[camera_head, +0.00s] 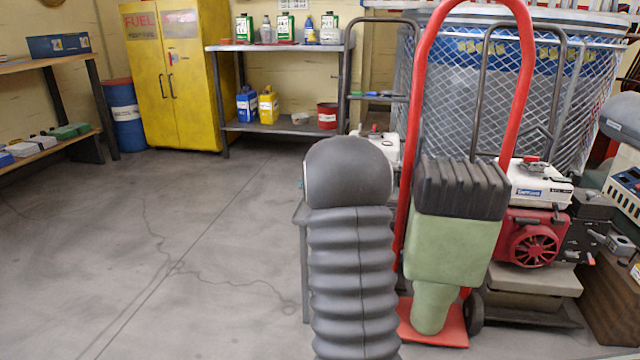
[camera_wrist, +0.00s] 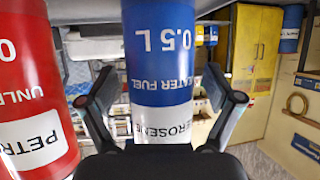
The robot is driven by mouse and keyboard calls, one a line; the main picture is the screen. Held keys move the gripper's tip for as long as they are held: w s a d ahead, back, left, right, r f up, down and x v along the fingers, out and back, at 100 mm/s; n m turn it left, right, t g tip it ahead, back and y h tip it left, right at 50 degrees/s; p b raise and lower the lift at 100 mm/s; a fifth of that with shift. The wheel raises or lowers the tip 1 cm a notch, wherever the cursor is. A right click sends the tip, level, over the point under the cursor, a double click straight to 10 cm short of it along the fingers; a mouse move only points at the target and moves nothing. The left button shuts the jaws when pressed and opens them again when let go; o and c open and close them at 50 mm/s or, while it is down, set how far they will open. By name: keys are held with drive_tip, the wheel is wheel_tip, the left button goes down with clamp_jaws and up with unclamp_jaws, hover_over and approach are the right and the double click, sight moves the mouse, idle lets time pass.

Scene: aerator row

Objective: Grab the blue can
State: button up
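The blue can (camera_wrist: 160,62) fills the middle of the wrist view, large and close. Its lettering is upside down and reads 0.5 L, heater fuel and kerosene; a white label band is at its lower end. My gripper (camera_wrist: 160,102) is open, with one dark finger on each side of the can. Gaps show between the fingers and the can's sides, so I see no contact. How far the can reaches in between the fingers is hard to tell. Neither my gripper nor this can can be made out in the head view.
A red petrol can (camera_wrist: 36,80) stands close to the left of my gripper in the wrist view. The head view shows a yellow fuel cabinet (camera_head: 165,75), a shelf unit (camera_head: 280,127), a blue drum (camera_head: 122,115) and a red hand truck (camera_head: 527,60). Floor at left is clear.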

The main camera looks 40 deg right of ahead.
drive_tip(key=c, duration=1.2)
drive_tip(key=shift+c, duration=0.3)
drive_tip(key=shift+r, duration=0.1)
